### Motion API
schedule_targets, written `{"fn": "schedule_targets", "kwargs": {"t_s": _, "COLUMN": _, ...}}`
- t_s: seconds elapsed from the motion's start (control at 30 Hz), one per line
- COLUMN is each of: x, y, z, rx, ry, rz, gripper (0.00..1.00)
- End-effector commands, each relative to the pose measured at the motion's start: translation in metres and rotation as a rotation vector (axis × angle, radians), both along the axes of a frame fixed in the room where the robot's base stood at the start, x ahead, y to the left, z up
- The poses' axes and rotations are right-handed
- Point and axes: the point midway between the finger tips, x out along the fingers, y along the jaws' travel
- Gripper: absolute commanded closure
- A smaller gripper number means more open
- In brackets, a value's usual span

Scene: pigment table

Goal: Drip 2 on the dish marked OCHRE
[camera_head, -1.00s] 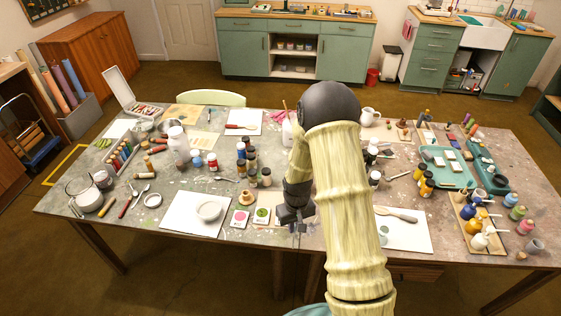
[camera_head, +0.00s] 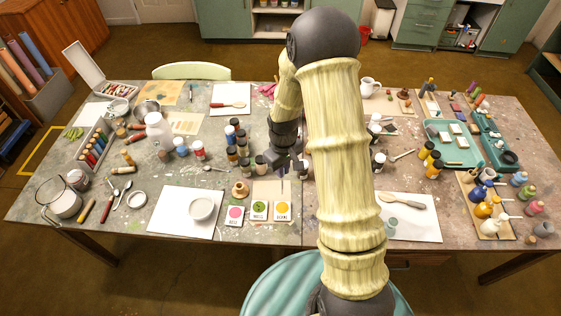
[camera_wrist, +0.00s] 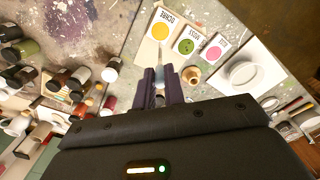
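The dish marked OCHRE (camera_head: 283,211) is a white card-like square with a yellow-orange round on it, and its label reads in the wrist view (camera_wrist: 160,29). Beside it are the green dish marked MOSS (camera_head: 259,211) and a pink-red dish (camera_head: 235,215). My gripper (camera_head: 285,165) is above the table, behind the OCHRE dish. In the wrist view its fingers (camera_wrist: 160,88) are closed around a slim, pale bluish dropper (camera_wrist: 159,82). The dropper's thin tip points down, toward the OCHRE side. The exact gap from tip to dish cannot be told.
A small tan pot (camera_head: 240,188) stands behind the dishes, with several dark-capped bottles (camera_head: 243,145) farther back. A white bowl (camera_head: 201,209) sits on a white sheet at left. A spoon and sheet (camera_head: 410,222) lie at right, beyond my arm.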

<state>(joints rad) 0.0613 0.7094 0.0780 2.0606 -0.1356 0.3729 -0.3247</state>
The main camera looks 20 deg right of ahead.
Motion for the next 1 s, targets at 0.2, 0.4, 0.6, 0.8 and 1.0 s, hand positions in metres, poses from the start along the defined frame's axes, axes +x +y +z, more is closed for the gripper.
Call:
{"fn": "schedule_targets", "kwargs": {"t_s": 0.2, "x": 0.0, "y": 0.0, "z": 0.0, "rx": 0.0, "ry": 0.0, "rz": 0.0, "gripper": 0.91}}
{"fn": "schedule_targets", "kwargs": {"t_s": 0.4, "x": 0.0, "y": 0.0, "z": -0.004, "rx": 0.0, "ry": 0.001, "rz": -0.001, "gripper": 0.91}}
{"fn": "schedule_targets", "kwargs": {"t_s": 0.6, "x": 0.0, "y": 0.0, "z": -0.017, "rx": 0.0, "ry": 0.001, "rz": -0.001, "gripper": 0.91}}
{"fn": "schedule_targets", "kwargs": {"t_s": 0.8, "x": 0.0, "y": 0.0, "z": -0.034, "rx": 0.0, "ry": 0.001, "rz": -0.001, "gripper": 0.91}}
{"fn": "schedule_targets", "kwargs": {"t_s": 1.0, "x": 0.0, "y": 0.0, "z": -0.047, "rx": 0.001, "ry": 0.0, "rz": -0.001, "gripper": 0.91}}
